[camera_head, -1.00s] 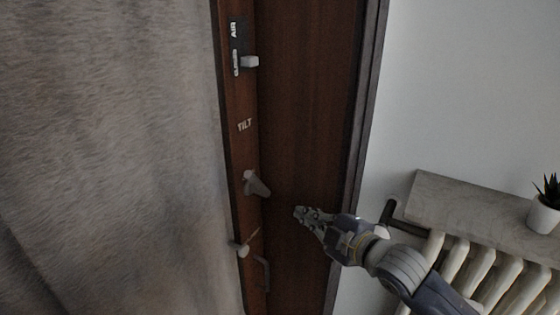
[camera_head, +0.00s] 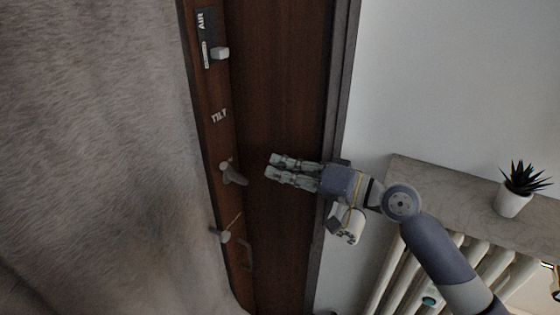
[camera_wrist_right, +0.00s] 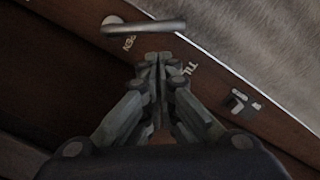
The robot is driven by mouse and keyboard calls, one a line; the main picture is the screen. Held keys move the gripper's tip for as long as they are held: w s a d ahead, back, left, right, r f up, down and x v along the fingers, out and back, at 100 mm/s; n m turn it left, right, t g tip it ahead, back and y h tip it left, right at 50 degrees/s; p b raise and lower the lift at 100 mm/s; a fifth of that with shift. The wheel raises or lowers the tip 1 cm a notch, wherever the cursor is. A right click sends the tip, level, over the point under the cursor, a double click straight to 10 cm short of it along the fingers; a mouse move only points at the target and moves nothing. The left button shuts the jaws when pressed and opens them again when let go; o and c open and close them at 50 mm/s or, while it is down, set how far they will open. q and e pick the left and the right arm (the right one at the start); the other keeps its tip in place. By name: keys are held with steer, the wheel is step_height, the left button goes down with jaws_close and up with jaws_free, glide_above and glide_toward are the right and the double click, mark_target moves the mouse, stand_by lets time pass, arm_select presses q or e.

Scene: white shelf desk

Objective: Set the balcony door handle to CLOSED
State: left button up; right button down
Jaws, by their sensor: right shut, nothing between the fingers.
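The door handle (camera_head: 236,177) is a grey lever on the dark wooden door frame, angled down to the right in the head view. In the right wrist view the handle (camera_wrist_right: 155,26) lies above the fingertips, beside a partly hidden label that seems to read OPEN (camera_wrist_right: 128,43). A TILT label (camera_head: 219,116) is above the handle in the head view. My right gripper (camera_head: 272,167) is shut and empty, just right of the handle with a visible gap. It also shows in the right wrist view (camera_wrist_right: 158,60). My left gripper is not in view.
An AIR slider (camera_head: 220,53) sits higher on the frame, and a smaller lever (camera_head: 224,236) lower. A sill (camera_head: 440,183) with a potted plant (camera_head: 513,200) stands above a radiator (camera_head: 490,268) at right.

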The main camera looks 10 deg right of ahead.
mark_target(227, 172)
steer(key=p+x, duration=0.2)
steer(key=x, duration=0.5)
steer(key=shift+w+a+p, duration=0.15)
steer(key=shift+a+p, duration=0.05)
steer(key=shift+p, duration=0.1)
steer(key=shift+a+n+b, duration=0.15)
steer(key=shift+n+b, duration=0.15)
steer(key=shift+b, duration=0.15)
